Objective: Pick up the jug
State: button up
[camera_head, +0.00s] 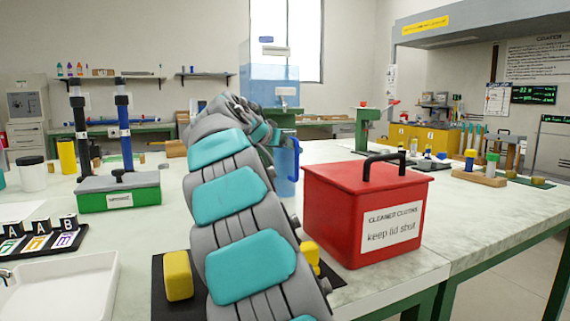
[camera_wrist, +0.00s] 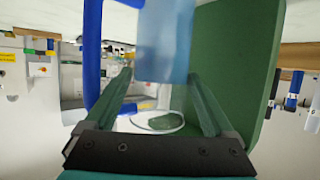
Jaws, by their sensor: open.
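The jug (camera_head: 284,163) is blue and see-through, with a blue handle on its right. In the head view it stands on the bench just beyond my arm, which hides part of it. In the wrist view, the jug (camera_wrist: 165,40) shows as a pale blue body at the top centre, with its blue handle (camera_wrist: 92,45) to the left. My gripper (camera_wrist: 160,75) is open, its two fingers reaching toward the jug body on either side. I cannot tell whether the body is between the fingertips or just beyond them. My gripper is mostly hidden in the head view.
A red lidded box (camera_head: 335,205) stands right of my arm, close to the jug. A blue tank (camera_head: 262,85) with a tap is behind. In the wrist view, a green panel (camera_wrist: 240,70) is close on the right.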

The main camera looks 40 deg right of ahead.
jog(key=shift+w+d+f, duration=0.15)
jog(key=shift+w+d, duration=0.05)
jog(key=shift+d, duration=0.25)
jog(key=shift+c, duration=0.2)
grip_shut()
